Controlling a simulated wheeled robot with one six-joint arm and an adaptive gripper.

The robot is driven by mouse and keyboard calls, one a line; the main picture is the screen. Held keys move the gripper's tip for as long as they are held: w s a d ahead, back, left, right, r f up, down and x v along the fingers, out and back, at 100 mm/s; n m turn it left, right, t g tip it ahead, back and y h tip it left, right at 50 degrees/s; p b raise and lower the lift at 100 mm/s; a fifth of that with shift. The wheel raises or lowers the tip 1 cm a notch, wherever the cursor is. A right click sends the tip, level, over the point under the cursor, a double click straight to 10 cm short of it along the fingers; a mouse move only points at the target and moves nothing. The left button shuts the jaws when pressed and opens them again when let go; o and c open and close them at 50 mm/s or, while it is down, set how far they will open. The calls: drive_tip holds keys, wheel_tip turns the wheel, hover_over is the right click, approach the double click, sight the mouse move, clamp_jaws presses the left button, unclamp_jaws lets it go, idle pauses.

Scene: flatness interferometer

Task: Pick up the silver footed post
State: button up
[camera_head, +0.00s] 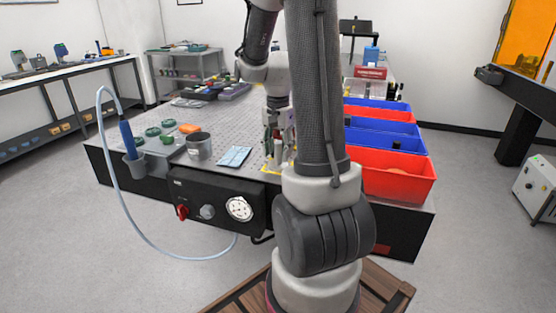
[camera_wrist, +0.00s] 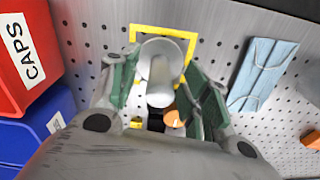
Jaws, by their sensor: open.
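The silver footed post (camera_wrist: 160,92) shows in the wrist view, seen from above, with its round, wider foot (camera_wrist: 170,50) over a yellow square outline (camera_wrist: 190,36) on the perforated table. My gripper (camera_wrist: 160,76) is open, with one green-padded finger on each side of the post. Gaps show between the pads and the post, and I see no clear contact. In the head view my gripper (camera_head: 278,140) is low over the table, partly hidden by my own arm, and the post cannot be made out clearly there.
A red bin labelled CAPS (camera_wrist: 22,62) and a blue bin (camera_wrist: 28,136) lie left in the wrist view.

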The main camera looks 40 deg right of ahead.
drive_tip(key=shift+c, duration=0.5)
clamp_jaws()
